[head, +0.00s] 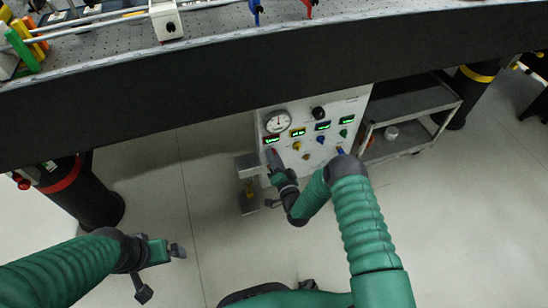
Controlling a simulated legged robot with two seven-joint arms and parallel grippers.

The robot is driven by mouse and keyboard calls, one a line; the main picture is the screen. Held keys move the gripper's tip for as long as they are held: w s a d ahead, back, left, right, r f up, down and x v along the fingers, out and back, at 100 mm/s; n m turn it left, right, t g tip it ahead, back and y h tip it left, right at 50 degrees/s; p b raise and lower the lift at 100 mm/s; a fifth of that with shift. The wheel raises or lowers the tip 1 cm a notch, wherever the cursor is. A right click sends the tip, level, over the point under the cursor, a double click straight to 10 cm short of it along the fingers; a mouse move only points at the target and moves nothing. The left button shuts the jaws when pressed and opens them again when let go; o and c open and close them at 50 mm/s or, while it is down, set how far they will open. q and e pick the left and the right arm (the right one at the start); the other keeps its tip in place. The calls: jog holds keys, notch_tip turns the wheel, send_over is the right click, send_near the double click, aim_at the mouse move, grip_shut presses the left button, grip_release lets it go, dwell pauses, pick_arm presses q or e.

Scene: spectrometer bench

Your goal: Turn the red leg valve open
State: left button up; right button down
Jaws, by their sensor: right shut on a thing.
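A white control panel (354,105) stands under the bench, with a round gauge and a row of small displays. My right gripper (273,157) reaches its left side, just below the leftmost display (271,140). It is shut on what appears to be the red valve knob (272,150), of which only a little red shows between the fingers. The knob's angle cannot be told. A bench leg with a red ring (66,176) stands at the left. My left gripper (162,272) is open and empty above the floor at lower left, its fingers wide apart.
A yellow knob (296,146), a blue knob (320,139) and a green knob (343,132) sit right of my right gripper. The dark bench edge (200,100) overhangs the panel. A grey cart (410,104) stands to the right. The floor in front is mostly clear.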

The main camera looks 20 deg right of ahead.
jog(key=shift+s+f, duration=0.15)
jog(key=shift+f, duration=0.1)
jog(key=c, duration=1.1)
grip_release()
jog(key=shift+c, duration=0.2)
jog(key=shift+r, duration=0.1)
jog(key=s+p, duration=0.2)
jog(key=s, duration=0.3)
jog(key=s+p, duration=0.2)
jog(key=s, duration=0.4)
jog(key=s+p, duration=0.2)
jog(key=s, duration=0.3)
jog(key=shift+s+d+p, duration=0.35)
jog(key=shift+w, duration=0.1)
